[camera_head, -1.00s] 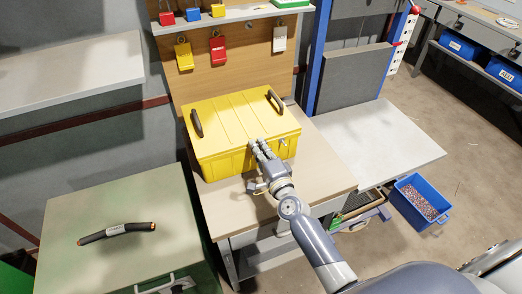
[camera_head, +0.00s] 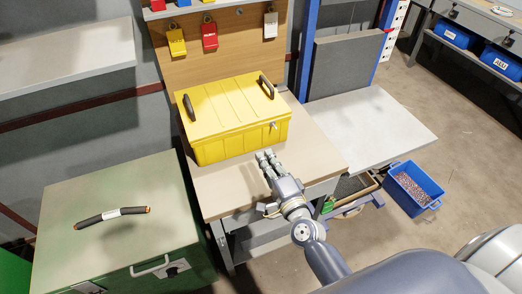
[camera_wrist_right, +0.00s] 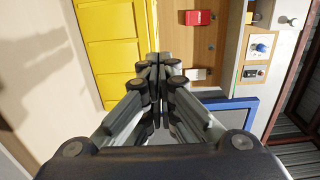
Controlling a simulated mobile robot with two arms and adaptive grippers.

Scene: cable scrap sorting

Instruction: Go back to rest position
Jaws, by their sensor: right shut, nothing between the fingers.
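My right gripper (camera_head: 265,157) is shut and empty. In the head view it hangs over the front part of the wooden workbench (camera_head: 228,190), just in front of the yellow box (camera_head: 235,108) and apart from it. The box is closed and has two dark handles on its lid. In the right wrist view the fingers (camera_wrist_right: 157,60) meet at their tips, with the yellow box (camera_wrist_right: 112,45) beyond them to the left. My left gripper is not in view.
A black cable piece (camera_head: 112,214) lies on the green cabinet (camera_head: 60,250) at left. A blue bin (camera_head: 428,202) with granules stands on the floor at right. Padlocks (camera_head: 209,37) hang on the back board. A bare grey table (camera_head: 375,130) is right of the workbench.

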